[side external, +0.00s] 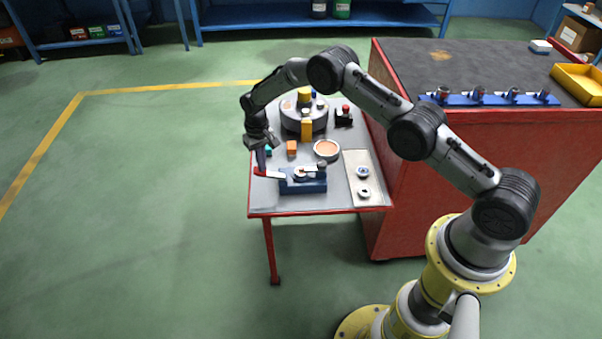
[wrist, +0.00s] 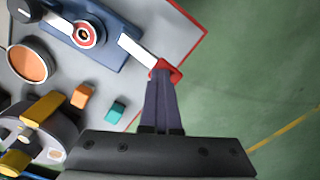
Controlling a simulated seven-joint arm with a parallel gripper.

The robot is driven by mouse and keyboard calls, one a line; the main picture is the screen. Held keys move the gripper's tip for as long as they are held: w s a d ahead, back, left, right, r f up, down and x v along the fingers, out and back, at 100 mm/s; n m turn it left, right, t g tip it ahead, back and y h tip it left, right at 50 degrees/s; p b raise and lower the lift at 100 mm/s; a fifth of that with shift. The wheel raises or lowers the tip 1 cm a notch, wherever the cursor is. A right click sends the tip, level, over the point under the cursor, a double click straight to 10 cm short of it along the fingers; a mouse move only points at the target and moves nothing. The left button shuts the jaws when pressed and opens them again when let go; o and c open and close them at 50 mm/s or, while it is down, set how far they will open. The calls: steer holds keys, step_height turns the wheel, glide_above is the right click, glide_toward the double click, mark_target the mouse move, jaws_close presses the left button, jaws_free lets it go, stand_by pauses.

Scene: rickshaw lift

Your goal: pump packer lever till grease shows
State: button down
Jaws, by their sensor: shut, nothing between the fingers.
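The packer (side external: 303,182) is a blue block near the front of the small table. It also shows in the wrist view (wrist: 100,30), with a round bearing-like part (wrist: 84,36) on top with a red ring. Its pale lever (wrist: 138,50) sticks out sideways and ends in a red handle (wrist: 170,71) near the table's edge; the handle also shows in the side view (side external: 260,172). My gripper (wrist: 163,82) is shut and empty, its fingertips (side external: 261,166) right at the handle. I cannot tell whether they touch it. I cannot make out grease at the bearing.
A round dish with peach-coloured contents (side external: 327,148), an orange block (side external: 292,148), a teal block (wrist: 116,110) and a round grey machine (side external: 303,113) stand behind the packer. A pale mat (side external: 362,178) with two small ring parts lies right. Open floor is left.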

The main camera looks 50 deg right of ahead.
step_height(320, 180, up, 7)
stand_by(0.6)
steer(key=shift+w, duration=0.1)
stand_by(0.6)
steer(key=shift+f, duration=2.15)
stand_by(0.9)
steer(key=shift+f, duration=2.25)
step_height(320, 180, up, 9)
steer(key=shift+f, duration=0.15)
stand_by(0.3)
